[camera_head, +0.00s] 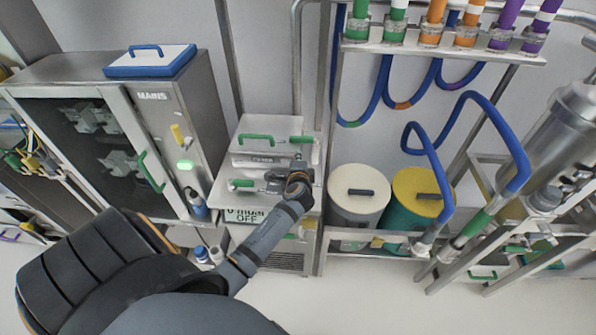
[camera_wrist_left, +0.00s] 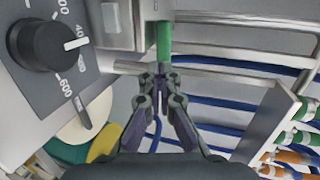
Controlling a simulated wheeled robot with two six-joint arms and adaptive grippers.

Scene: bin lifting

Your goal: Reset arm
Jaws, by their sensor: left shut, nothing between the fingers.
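My left arm reaches from the bottom of the head view to the front of a steel unit with green handles. My left gripper (camera_head: 296,162) is at this unit, beside a green handle (camera_head: 301,140). In the left wrist view the left gripper (camera_wrist_left: 160,72) is shut and empty, its fingers together. A green handle (camera_wrist_left: 164,42) lies just past the fingertips; I cannot tell whether they touch. A black dial knob (camera_wrist_left: 48,44) with numbers is at the upper left of that view. My right gripper is not in view.
A steel cabinet (camera_head: 172,108) with a glass door stands at left, a blue-edged lid (camera_head: 150,60) on top. White (camera_head: 358,207) and yellow-topped (camera_head: 418,186) bins stand right of the unit. Blue hoses (camera_head: 490,112) hang at right. Grey floor (camera_head: 370,300) is clear in front.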

